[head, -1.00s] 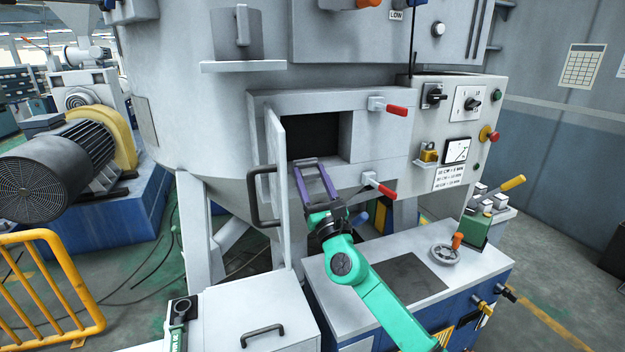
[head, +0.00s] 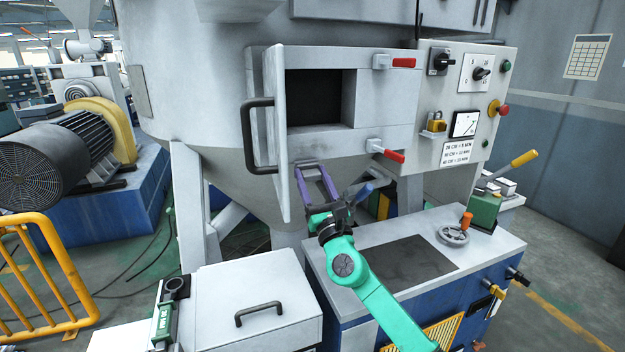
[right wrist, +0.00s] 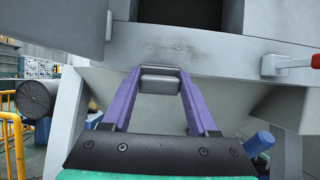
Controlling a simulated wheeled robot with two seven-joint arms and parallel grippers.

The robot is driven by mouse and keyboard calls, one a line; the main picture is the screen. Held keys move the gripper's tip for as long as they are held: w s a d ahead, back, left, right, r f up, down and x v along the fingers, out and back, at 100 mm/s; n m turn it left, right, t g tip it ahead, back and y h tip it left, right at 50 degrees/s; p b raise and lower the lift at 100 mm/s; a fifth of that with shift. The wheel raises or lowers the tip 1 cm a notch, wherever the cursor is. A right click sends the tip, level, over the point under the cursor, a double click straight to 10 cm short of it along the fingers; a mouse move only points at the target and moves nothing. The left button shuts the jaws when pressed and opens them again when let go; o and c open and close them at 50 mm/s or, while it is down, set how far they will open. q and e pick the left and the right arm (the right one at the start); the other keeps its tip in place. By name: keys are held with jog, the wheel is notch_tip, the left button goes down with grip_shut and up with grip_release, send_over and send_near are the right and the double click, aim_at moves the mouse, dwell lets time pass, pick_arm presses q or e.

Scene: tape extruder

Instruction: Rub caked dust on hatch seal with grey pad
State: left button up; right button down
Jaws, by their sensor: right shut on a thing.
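The hatch (head: 373,95) is a pale grey frame around a dark square opening, with its door (head: 277,130) swung open to the left. In the right wrist view, a faint brownish smear of dust (right wrist: 185,46) lies on the frame's lower face, below the opening. My right gripper (head: 312,168), with purple fingers, is shut on the small grey pad (right wrist: 160,80). The pad is just below the smear in the right wrist view; whether it touches the frame I cannot tell. My left gripper is not in view.
Two red-handled latches (head: 391,153) stick out at the frame's right. A bench (head: 465,262) with a handwheel stands below right, and a pale box (head: 258,290) with a black handle below left. The open door with its black handle (head: 257,140) stands left of my gripper.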

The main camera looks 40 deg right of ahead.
jog(key=shift+w+d, duration=0.1)
jog(key=shift+w, duration=0.15)
jog(key=r+p, duration=0.4)
jog(key=r, duration=0.1)
jog(key=r+p, duration=0.5)
jog(key=shift+s+r, duration=0.2)
jog(key=shift+r, duration=0.1)
jog(key=shift+f, duration=0.25)
jog(key=shift+f, duration=0.1)
